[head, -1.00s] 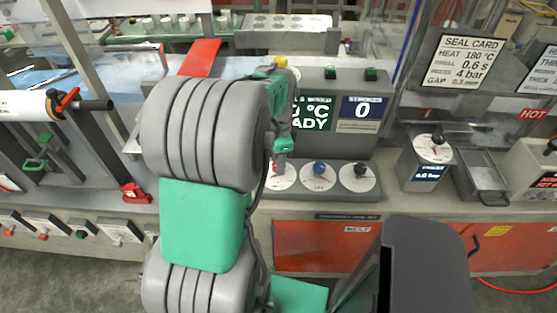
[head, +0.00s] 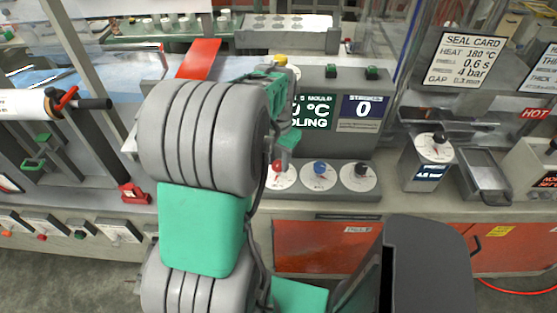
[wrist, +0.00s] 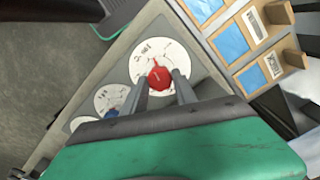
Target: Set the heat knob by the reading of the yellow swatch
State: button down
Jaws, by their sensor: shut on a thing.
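The red knob (wrist: 159,78) sits on a round white dial (wrist: 163,50) in the wrist view, and also shows in the head view (head: 277,166) at the left of a row of dials. My gripper (wrist: 161,84) is shut on the red knob, a finger on each side. In the head view my arm hides part of its dial. Above it, a green display (head: 314,112) is partly hidden; I read "0 °C" and "OLING" at its visible end. I cannot make out a yellow swatch in these frames.
A blue knob (head: 319,168) and a black knob (head: 361,170) stand close to the right on the same panel. A display (head: 363,108) reads "STROKES 0". A seal card (head: 466,55) gives heat 180 °C. Blue panels with tan blocks (wrist: 272,67) lie beside the dial.

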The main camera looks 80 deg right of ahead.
aim_at(278, 163)
jog(key=shift+n, duration=1.6)
jog(key=c, duration=1)
grip_release()
jog(key=shift+r, duration=0.1)
notch_tip(278, 163, up, 8)
jog(key=shift+f+b, duration=0.15)
jog(key=shift+b, duration=0.5)
